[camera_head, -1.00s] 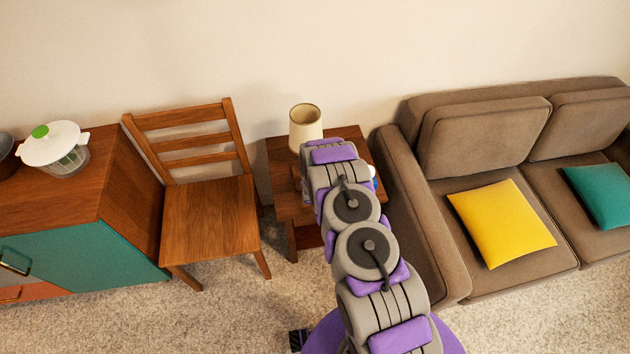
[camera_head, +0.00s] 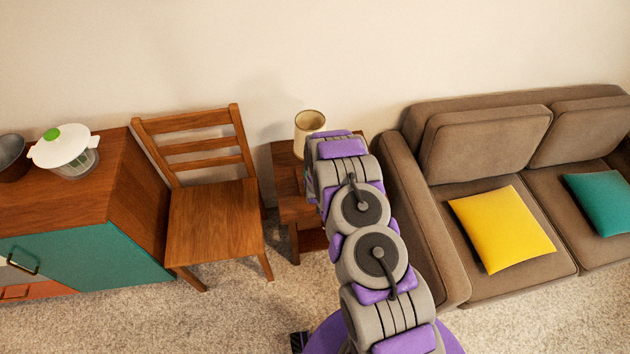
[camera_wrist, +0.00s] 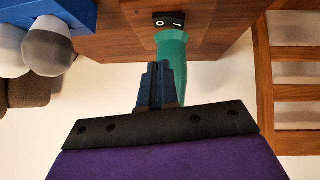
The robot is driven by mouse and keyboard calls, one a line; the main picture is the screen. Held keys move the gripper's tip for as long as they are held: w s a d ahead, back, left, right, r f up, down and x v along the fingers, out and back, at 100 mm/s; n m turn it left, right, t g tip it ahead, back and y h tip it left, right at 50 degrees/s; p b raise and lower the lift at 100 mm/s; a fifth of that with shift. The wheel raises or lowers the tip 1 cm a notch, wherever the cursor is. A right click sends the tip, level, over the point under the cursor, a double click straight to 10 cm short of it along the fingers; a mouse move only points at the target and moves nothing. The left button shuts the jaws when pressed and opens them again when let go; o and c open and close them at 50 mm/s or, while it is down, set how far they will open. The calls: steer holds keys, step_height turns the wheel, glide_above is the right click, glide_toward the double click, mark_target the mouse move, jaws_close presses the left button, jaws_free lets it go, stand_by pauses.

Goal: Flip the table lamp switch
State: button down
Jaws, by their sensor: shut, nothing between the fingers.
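The table lamp's cream shade (camera_head: 309,124) stands at the back of the wooden side table (camera_head: 284,156) in the head view. My arm hides the lamp's lower part there, along with my gripper. In the wrist view, a small black switch (camera_wrist: 168,20) with a round mark and a dash sits at the top of a teal, stem-like part (camera_wrist: 172,48), against brown wood. My gripper (camera_wrist: 160,66) shows as two dark-blue fingers, shut together and empty. The tips overlap the teal part in the picture, below the switch; I cannot tell whether they touch it.
A wooden chair (camera_head: 213,221) stands left of the side table, and a brown sofa (camera_head: 412,205) stands close on its right. A cabinet (camera_head: 95,190) is at far left. In the wrist view, a blue object (camera_wrist: 70,28) and a white rounded thing (camera_wrist: 50,52) lie at upper left.

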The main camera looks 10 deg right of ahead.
steer(key=p+v, duration=0.1)
steer(key=v, duration=0.6)
steer(key=shift+s+d+r, duration=0.2)
steer(key=shift+s+d, duration=0.1)
steer(key=shift+d, duration=0.5)
steer(key=s+a+r+g+y, duration=0.15)
steer(key=s+r, duration=0.25)
steer(key=r, duration=0.5)
steer(key=s+a+r+g, duration=0.1)
steer(key=s+r+g, duration=0.1)
steer(key=s+r, duration=0.45)
steer(key=s+a+r+g+y, duration=0.1)
steer(key=s+a+r+g, duration=0.1)
steer(key=r, duration=0.8)
steer(key=s+d+r+g, duration=0.1)
steer(key=s+r, duration=0.4)
steer(key=s, duration=0.6)
steer(key=s+d+r+g+h, duration=0.1)
steer(key=s+r, duration=0.4)
steer(key=s, duration=0.6)
steer(key=s+d+r+g, duration=0.1)
steer(key=s+r+g, duration=0.2)
steer(key=s, duration=0.8)
step_height(320, 180, up, 3)
steer(key=shift+d+f+m, duration=0.2)
steer(key=shift+d+m, duration=0.1)
steer(key=shift+d, duration=0.1)
